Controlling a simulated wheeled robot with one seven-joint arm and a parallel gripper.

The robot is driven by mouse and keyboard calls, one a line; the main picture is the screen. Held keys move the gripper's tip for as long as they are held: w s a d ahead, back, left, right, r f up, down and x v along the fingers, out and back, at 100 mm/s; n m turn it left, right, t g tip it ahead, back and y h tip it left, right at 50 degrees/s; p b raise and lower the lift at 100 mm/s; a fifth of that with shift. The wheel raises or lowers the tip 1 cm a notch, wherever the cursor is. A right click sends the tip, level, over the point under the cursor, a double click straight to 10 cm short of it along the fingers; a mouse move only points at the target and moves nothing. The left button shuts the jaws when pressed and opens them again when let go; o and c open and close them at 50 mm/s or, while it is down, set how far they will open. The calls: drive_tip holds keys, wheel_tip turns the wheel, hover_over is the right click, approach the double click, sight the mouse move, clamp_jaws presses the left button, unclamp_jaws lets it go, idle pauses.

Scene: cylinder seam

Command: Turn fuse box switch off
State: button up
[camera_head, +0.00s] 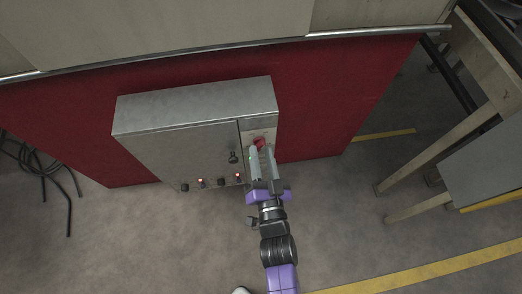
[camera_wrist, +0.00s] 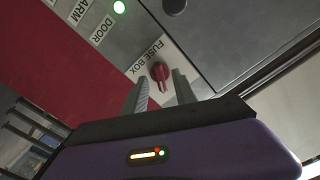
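The fuse box switch is a red rotary knob (camera_wrist: 160,72) on a pale panel labelled FUSE BOX in the wrist view. It also shows as a red spot in the head view (camera_head: 259,142), on the right part of the grey metal cabinet (camera_head: 185,140). My gripper (camera_wrist: 160,88) is open, its two grey fingers apart and pointing at the panel, one on each side of the knob's lower end as seen in the wrist view. Nothing is held between them. I cannot tell whether the fingers touch the knob. In the head view my gripper (camera_head: 263,150) covers part of the panel.
Several small knobs line the cabinet's lower front, with a dark handle (camera_head: 233,157) above. A red wall (camera_head: 330,95) stands behind. A grey table (camera_head: 485,165) is at right; black cables (camera_head: 45,165) lie left.

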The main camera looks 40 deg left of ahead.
drive_tip(key=shift+x, duration=0.9)
drive_tip(key=shift+c, duration=0.4)
clamp_jaws()
drive_tip(key=shift+n, duration=0.3)
drive_tip(key=n, duration=0.5)
drive_tip(key=shift+n, duration=0.3)
drive_tip(key=n+b, duration=0.1)
drive_tip(key=n, duration=0.4)
drive_tip(key=shift+n, duration=0.3)
